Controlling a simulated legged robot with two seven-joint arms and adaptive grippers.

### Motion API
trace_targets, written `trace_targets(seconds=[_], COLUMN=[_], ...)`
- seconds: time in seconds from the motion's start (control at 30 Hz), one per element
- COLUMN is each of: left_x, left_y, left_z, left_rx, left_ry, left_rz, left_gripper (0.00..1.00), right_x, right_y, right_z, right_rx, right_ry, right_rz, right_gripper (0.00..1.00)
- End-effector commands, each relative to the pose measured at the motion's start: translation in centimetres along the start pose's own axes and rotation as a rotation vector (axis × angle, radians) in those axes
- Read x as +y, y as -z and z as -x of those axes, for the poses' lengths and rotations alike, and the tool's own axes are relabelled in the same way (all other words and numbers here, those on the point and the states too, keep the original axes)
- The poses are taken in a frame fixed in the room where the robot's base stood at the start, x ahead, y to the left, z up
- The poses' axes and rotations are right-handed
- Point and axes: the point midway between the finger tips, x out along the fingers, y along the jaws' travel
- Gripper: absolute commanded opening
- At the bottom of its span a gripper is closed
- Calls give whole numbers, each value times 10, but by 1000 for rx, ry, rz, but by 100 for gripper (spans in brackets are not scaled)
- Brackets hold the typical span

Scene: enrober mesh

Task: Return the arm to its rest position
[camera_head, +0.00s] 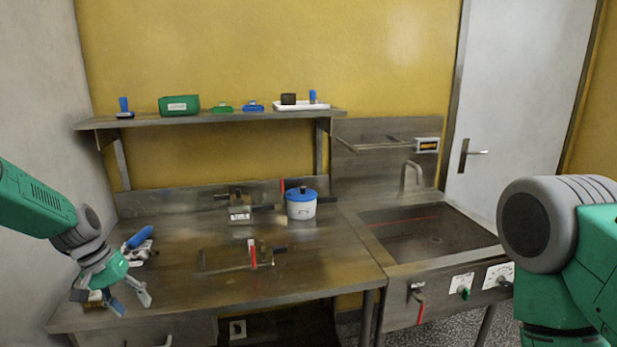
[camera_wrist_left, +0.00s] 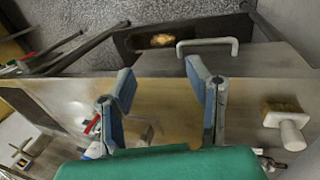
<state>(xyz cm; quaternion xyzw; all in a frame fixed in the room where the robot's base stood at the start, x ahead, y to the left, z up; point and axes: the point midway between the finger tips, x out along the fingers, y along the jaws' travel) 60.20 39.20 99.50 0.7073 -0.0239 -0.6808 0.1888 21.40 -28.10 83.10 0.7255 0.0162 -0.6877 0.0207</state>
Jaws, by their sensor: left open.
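My left arm, green and grey, comes in from the left in the head view. Its gripper (camera_head: 130,302) hangs over the front left part of the steel table (camera_head: 180,300). In the left wrist view the gripper (camera_wrist_left: 163,88) shows two blue-padded fingers spread apart, with nothing between them. Beyond the fingers are the table's front edge and a drawer with a pale handle (camera_wrist_left: 207,42). My right arm shows as a green and grey link at the right of the head view; its gripper is out of frame.
A blue-handled tool (camera_head: 138,237) lies behind the left gripper. A brush-like block (camera_wrist_left: 285,120) lies close beside it. A blue-lidded pot (camera_head: 301,205) stands at the table's back. A wall shelf (camera_head: 230,115) holds small items. A sink (camera_head: 425,235) is at right.

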Motion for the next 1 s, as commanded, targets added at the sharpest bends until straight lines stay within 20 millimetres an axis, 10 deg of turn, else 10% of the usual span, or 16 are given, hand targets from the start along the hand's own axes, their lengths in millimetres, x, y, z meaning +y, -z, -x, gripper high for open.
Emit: trace_targets(seconds=[0.57,0.8,1.0], left_x=[-20,-47,-67], left_y=[-101,-238,-354], left_z=[-151,-253,-283], left_rx=[-12,-16,-6], left_ry=[159,275,308], left_rz=[-44,-144,-247], left_gripper=[45,45,45], right_x=[0,0,-1], right_y=[-2,-4,-6], right_z=[-39,-80,-111], right_rx=[1,1,0], right_ry=[0,0,0], right_rz=[0,-1,-1], right_gripper=[51,51,51])
